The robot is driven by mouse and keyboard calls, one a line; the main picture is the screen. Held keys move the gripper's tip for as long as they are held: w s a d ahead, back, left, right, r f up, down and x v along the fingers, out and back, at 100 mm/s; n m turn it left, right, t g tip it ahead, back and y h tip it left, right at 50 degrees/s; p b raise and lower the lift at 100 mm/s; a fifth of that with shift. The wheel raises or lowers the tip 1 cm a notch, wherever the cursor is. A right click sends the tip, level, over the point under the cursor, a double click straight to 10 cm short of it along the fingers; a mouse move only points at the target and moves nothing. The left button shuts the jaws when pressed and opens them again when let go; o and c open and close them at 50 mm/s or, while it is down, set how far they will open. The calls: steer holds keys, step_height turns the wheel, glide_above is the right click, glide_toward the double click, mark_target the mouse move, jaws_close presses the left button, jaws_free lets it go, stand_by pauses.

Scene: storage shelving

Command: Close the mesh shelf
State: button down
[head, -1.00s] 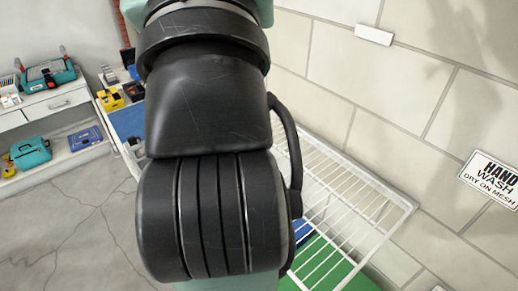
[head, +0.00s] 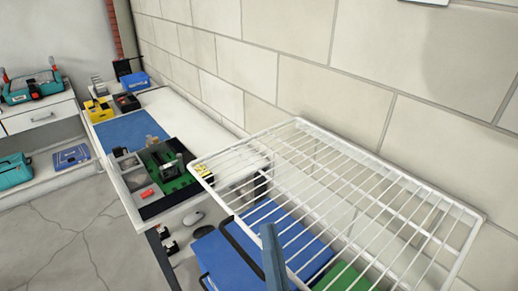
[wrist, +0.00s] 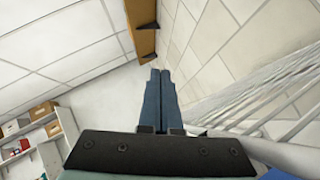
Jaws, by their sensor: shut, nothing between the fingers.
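The mesh shelf (head: 392,196) is a white wire rack against the block wall, at the right in the head view. It juts out over blue and green things below. Its bars also show at the right in the wrist view (wrist: 288,93). My gripper (wrist: 160,74) has its two blue-grey fingers pressed together, with nothing between them. In the head view a blue-grey finger part (head: 270,245) shows at the shelf's near long edge. I cannot tell whether it touches the wire. The rest of my gripper is out of the head view.
A white bench (head: 186,112) with a blue mat (head: 132,134) and a dark tray (head: 150,205) of parts stands left of the shelf. Blue (head: 228,262) and green (head: 350,279) items lie beneath the mesh. Open floor (head: 70,245) is at lower left.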

steer(key=s+d+r+p+x, duration=0.1)
steer(key=p+x, duration=0.5)
steer(key=x, duration=0.6)
steer(key=shift+s+d+r+n, duration=0.15)
steer(key=shift+d+r+n, duration=0.15)
steer(key=shift+d+r, duration=0.25)
steer(key=shift+a, duration=0.15)
stand_by(0.9)
